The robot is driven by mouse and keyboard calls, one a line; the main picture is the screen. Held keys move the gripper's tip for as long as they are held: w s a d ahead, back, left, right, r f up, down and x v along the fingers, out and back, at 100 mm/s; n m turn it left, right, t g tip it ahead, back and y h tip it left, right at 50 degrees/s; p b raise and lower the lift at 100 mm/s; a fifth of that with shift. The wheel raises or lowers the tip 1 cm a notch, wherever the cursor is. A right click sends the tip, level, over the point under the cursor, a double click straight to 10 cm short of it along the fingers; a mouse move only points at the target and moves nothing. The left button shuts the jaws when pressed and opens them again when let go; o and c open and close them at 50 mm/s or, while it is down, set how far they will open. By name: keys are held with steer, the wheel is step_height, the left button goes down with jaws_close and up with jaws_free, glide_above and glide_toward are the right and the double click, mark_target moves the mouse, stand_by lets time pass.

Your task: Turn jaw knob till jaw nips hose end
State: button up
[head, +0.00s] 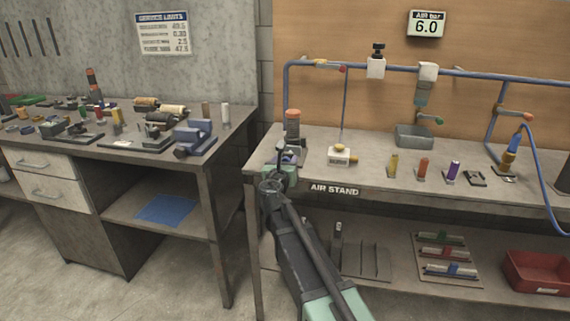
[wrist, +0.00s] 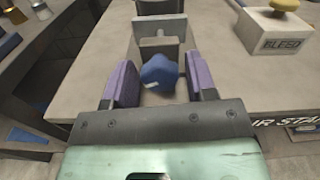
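My gripper (head: 284,158) is at the left end of the air stand bench. In the wrist view my gripper (wrist: 158,70) has its two purple-padded fingers apart, one on each side of a blue faceted knob (wrist: 160,72). A narrow gap seems to show on both sides of the knob, so I see no firm hold. Beyond the knob are a grey block and an upright grey jaw plate (wrist: 158,27). I cannot make out a hose end at the jaw. In the head view my gripper hides most of this fixture, and an orange-topped cylinder (head: 292,124) stands just behind it.
A white block marked BLEED with a yellow knob (wrist: 277,30) stands to the right, also in the head view (head: 340,156). Several small coloured parts lie farther right on the bench (head: 372,178). A blue pipe (head: 480,74) runs above. A cluttered workbench (head: 225,140) is at left.

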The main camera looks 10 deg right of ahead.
steer(key=c, duration=0.7)
steer(key=m, duration=0.5)
steer(key=o, duration=0.9)
steer(key=shift+s, duration=0.1)
steer(key=v, duration=1)
steer(key=shift+s+a, duration=0.15)
steer(key=shift+s, duration=0.2)
